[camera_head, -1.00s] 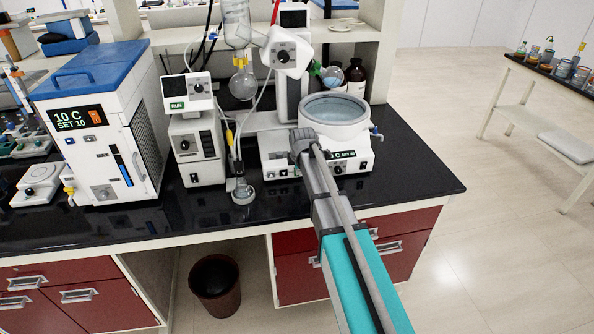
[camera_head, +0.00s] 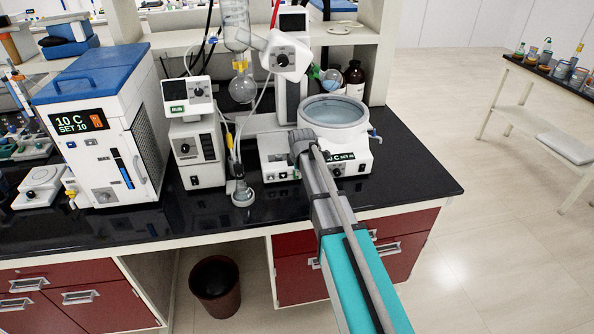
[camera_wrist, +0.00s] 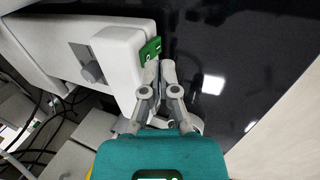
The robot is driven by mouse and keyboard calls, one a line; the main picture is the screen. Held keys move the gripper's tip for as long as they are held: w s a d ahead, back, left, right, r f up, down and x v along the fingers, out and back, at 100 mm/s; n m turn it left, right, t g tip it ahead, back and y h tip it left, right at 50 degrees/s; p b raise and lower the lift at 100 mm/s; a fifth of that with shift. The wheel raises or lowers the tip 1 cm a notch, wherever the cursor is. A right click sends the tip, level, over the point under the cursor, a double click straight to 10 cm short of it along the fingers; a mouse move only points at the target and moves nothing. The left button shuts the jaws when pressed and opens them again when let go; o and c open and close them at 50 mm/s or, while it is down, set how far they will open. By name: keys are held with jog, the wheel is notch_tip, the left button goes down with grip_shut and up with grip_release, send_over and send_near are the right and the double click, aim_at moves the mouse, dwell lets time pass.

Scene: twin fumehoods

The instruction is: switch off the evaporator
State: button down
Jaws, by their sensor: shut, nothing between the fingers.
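The evaporator stands on the black counter in the head view, with a white heating bath (camera_head: 333,112) on a white base (camera_head: 273,160). A lit display (camera_head: 345,157) and a small dark knob (camera_head: 336,170) are on the base front. My gripper (camera_head: 300,142) is shut and empty, in front of the base, and covers part of its front and display. In the wrist view my shut fingertips (camera_wrist: 160,68) are close beside a white housing (camera_wrist: 122,62) with a grey knob (camera_wrist: 92,72) and a green panel (camera_wrist: 150,50). Contact cannot be told.
A glass flask (camera_head: 243,87) hangs left of the bath. A white controller (camera_head: 188,95) and a blue-topped chiller (camera_head: 95,120) stand farther left. Bare black counter (camera_head: 415,180) lies to the right. A bin (camera_head: 215,285) is on the floor below.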

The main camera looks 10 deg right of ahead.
jog(key=shift+s+r, duration=0.1)
jog(key=shift+s, duration=0.4)
jog(key=s, duration=0.1)
jog(key=s+r+p, duration=0.1)
jog(key=shift+s+r, duration=0.15)
jog(key=shift+s, duration=0.2)
jog(key=w+p+v, duration=0.1)
jog(key=p+v, duration=0.7)
jog(key=p, duration=0.1)
jog(key=shift+w+r, duration=0.2)
jog(key=shift+r, duration=0.45)
jog(key=shift+s+d, duration=0.1)
jog(key=s+d+f+m+g+b, duration=0.1)
jog(key=s+f+m+g+b, duration=0.1)
jog(key=s+m, duration=0.7)
jog(key=s+d+f+m+g+b, duration=0.2)
jog(key=s+m, duration=0.7)
jog(key=s, duration=0.7)
jog(key=shift+f, duration=0.65)
jog(key=shift+a, duration=0.1)
